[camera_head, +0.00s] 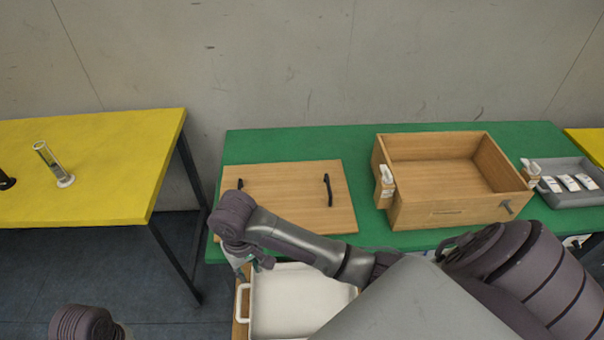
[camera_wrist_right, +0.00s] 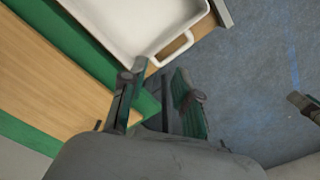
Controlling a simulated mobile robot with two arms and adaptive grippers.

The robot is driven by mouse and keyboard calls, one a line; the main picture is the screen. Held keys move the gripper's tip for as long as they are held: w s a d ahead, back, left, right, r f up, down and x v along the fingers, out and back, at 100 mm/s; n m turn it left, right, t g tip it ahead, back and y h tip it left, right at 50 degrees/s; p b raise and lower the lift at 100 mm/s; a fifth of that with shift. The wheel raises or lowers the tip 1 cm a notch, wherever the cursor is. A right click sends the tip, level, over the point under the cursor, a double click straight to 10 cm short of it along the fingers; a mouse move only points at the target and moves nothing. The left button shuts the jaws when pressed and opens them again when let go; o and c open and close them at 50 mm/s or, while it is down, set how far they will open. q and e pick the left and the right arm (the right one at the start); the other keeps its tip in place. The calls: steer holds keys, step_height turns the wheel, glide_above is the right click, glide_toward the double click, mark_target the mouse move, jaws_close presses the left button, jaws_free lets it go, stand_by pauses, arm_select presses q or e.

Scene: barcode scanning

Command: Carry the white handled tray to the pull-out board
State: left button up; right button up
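The white handled tray (camera_head: 300,308) is empty and shows at the bottom of the head view, in front of the green table. It appears to rest on the wooden pull-out board (camera_head: 239,330), of which a strip shows at its left. My arm hides the tray's right part. Its left handle (camera_head: 242,302) also shows in the right wrist view (camera_wrist_right: 177,50). My right gripper (camera_head: 248,264) is by the tray's far left corner. In the right wrist view its fingers (camera_wrist_right: 160,70) are apart and empty, with the handle just beyond the tips. My left gripper is not clearly seen.
The green table (camera_head: 300,142) holds a wooden lid with black handles (camera_head: 285,190), an open wooden box (camera_head: 450,205) and a grey tray with white items (camera_head: 570,184). A yellow table (camera_head: 90,150) with a glass cylinder (camera_head: 52,163) stands left, past a floor gap.

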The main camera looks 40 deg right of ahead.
steer(key=shift+d+r, duration=0.15)
steer(key=shift+r, duration=1)
steer(key=shift+d+r, duration=0.1)
steer(key=shift+r, duration=1.05)
steer(key=shift+s, duration=0.1)
